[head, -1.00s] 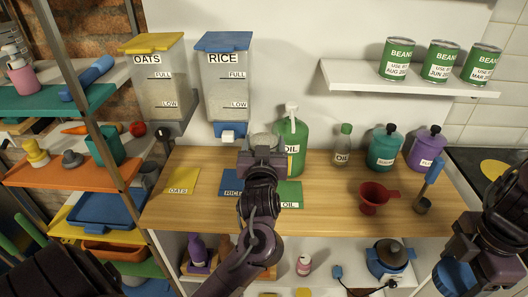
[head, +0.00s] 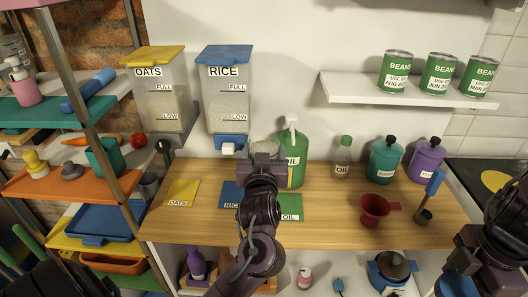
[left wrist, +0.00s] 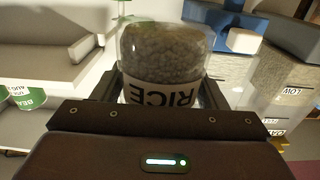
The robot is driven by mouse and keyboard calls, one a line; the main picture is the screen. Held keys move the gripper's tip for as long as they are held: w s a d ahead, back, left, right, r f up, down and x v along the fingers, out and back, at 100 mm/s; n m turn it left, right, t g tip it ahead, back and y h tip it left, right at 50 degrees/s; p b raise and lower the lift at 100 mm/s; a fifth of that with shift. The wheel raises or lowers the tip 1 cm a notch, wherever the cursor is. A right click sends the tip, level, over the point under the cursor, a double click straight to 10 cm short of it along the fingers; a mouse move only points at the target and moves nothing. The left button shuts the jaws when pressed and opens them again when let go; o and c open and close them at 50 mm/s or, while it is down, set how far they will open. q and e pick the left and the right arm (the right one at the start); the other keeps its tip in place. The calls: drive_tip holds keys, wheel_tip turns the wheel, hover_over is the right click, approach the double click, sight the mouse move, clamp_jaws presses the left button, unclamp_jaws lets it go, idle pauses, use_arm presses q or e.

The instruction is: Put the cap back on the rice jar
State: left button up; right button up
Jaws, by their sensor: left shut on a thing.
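The rice jar (left wrist: 160,60) is clear, full of pale grains, with a RICE label that reads upside down in the left wrist view. My left gripper (left wrist: 160,100) is shut around it. In the head view the jar (head: 265,147) shows above my left gripper (head: 264,165), in front of the green oil jug; its mouth is not clearly visible. A round blue thing (head: 457,287), possibly the cap, is at the lower right edge beside my right gripper (head: 462,270). The frame cuts it off, and the right fingers are not clear.
The wooden counter (head: 325,220) holds a red funnel (head: 375,208), bottles and a green oil jug (head: 296,172). Oats (head: 160,100) and rice (head: 224,100) dispensers hang on the wall. A white shelf (head: 345,93) with bean cans is above right. The counter's front middle is clear.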

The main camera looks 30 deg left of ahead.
sight(478, 296)
use_arm(q)
drive_tip(key=c, duration=0.5)
